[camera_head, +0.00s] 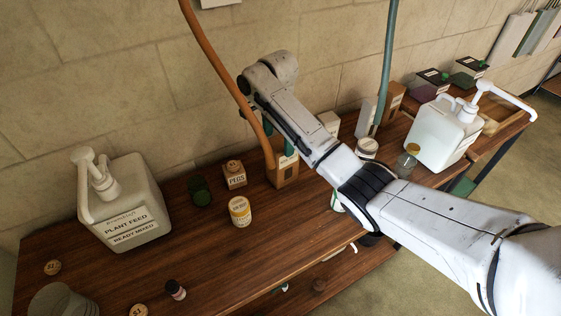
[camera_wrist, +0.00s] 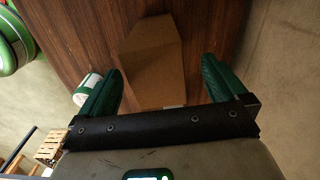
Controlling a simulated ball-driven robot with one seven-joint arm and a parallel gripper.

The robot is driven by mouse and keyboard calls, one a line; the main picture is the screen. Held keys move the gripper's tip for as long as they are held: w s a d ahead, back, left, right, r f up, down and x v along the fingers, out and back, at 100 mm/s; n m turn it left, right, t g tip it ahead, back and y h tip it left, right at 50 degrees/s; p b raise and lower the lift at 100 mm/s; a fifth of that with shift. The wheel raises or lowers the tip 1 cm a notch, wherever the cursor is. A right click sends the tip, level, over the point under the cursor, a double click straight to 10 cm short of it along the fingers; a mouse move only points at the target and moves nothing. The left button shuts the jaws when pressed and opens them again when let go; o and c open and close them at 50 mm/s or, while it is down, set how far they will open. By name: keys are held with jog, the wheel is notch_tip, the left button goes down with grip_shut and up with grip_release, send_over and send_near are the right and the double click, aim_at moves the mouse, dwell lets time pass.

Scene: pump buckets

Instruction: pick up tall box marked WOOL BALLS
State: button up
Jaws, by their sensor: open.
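A tall brown cardboard box (camera_head: 284,172) stands on the wooden bench just below my gripper, partly hidden by my arm and an orange hose; its label is too small to read as WOOL BALLS. In the wrist view a plain brown box (camera_wrist: 152,55) lies between and beyond my green fingers, its lettering out of sight. My gripper (camera_wrist: 160,68) is open, with a finger on each side of the box and nothing held.
A PEGS box (camera_head: 234,176), dark green jar (camera_head: 200,191) and yellow-labelled tub (camera_head: 240,211) stand left of the box. A PLANT FEED pump bucket (camera_head: 127,205) is further left, another white pump bucket (camera_head: 440,135) at right. The orange hose (camera_head: 222,70) hangs close to my gripper.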

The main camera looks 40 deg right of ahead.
aim_at(282, 161)
jog(key=shift+f, duration=0.7)
jog(key=f, duration=0.3)
jog(key=d+f, duration=0.1)
jog(key=f, duration=0.1)
jog(key=shift+s+f+p, duration=0.2)
jog(key=shift+s+p, duration=0.2)
jog(key=c, duration=1.2)
